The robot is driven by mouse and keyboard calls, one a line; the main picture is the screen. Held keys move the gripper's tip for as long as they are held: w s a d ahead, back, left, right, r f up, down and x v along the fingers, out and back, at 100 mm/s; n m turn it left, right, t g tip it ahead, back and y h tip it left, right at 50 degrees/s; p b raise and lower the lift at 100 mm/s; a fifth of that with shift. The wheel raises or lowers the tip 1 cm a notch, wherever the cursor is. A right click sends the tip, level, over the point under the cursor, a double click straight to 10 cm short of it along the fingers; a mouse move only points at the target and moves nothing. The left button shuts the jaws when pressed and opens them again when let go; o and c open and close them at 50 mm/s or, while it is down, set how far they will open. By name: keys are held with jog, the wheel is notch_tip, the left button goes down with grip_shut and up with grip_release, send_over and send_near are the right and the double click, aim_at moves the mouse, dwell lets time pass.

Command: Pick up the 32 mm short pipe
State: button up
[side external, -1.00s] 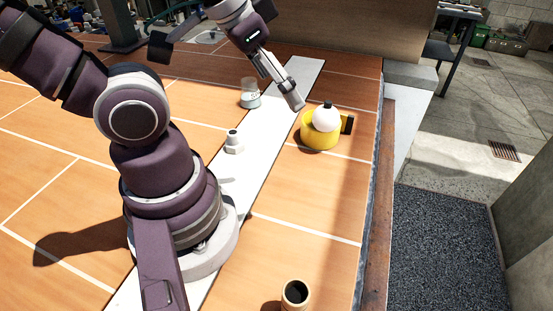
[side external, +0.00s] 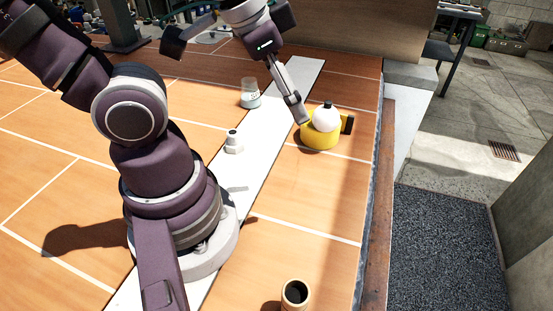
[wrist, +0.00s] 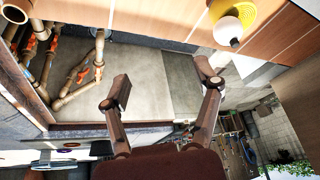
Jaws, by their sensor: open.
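A short beige cylinder with a dark round opening (side external: 295,293) stands upright at the front edge of the side view; it looks like the short pipe, though I cannot read its size. My gripper (side external: 298,110) is far from it, toward the back, just left of a yellow round object (side external: 318,140) with a white ball (side external: 325,118) on top. In the wrist view my gripper (wrist: 162,84) has its fingers wide apart with nothing between them.
A glass jar (side external: 250,94) and a small white fitting (side external: 234,143) stand on the left of the white strip (side external: 257,155). The wooden surface ends at a right edge (side external: 372,240). Pipes with orange valves (wrist: 84,73) show in the wrist view.

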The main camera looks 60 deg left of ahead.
jog(key=s+d+f+m+g, duration=0.1)
jog(key=d+f+m+g, duration=0.2)
jog(key=d+m, duration=0.55)
jog(key=m+g, duration=0.2)
jog(key=m, duration=0.6)
send_over(294, 304)
jog(key=f, duration=0.4)
jog(key=shift+w+a+f, duration=0.2)
jog(key=shift+w+f, duration=0.15)
jog(key=shift+f, duration=0.05)
jog(key=f, duration=1)
jog(key=shift+a+f, duration=0.3)
jog(key=shift+f, duration=0.05)
jog(key=shift+c, duration=0.3)
grip_shut()
